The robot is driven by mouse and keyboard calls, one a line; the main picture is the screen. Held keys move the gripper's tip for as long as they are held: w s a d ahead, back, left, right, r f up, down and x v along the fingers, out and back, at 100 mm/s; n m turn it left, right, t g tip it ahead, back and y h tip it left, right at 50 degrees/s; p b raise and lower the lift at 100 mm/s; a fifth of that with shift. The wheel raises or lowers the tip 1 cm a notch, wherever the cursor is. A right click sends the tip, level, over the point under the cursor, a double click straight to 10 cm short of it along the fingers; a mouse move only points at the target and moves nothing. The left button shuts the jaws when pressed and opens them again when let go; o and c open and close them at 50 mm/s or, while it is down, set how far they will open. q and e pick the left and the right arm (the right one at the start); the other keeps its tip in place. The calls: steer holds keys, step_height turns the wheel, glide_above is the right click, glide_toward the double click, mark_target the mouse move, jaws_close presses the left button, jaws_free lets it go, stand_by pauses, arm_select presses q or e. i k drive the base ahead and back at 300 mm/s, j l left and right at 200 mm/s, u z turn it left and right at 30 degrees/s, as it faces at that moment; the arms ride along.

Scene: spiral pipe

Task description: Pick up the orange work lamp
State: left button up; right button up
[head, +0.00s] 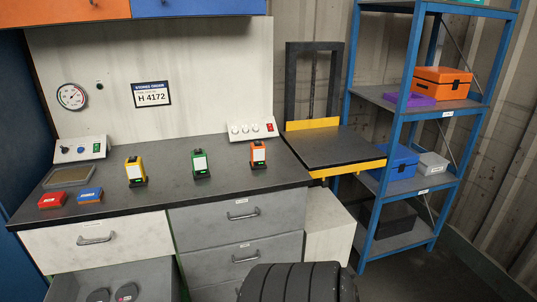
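The orange work lamp (258,155) stands upright on the dark countertop (235,180), towards its right end. It has an orange frame, a pale front panel and a dark base. A similar green lamp (200,164) stands to its left, and a yellow one (135,171) stands further left. Neither of my grippers shows in the head view, and nothing is touching the orange lamp.
A white control box (252,130) sits just behind the orange lamp. Red (52,200) and blue (89,195) boxes lie at the counter's left. A black-and-yellow lift platform (335,147) adjoins the right end. A blue shelf rack (395,140) stands beyond. The counter's front strip is clear.

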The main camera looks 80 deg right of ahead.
mark_target(257, 152)
steer(key=z, duration=2.45)
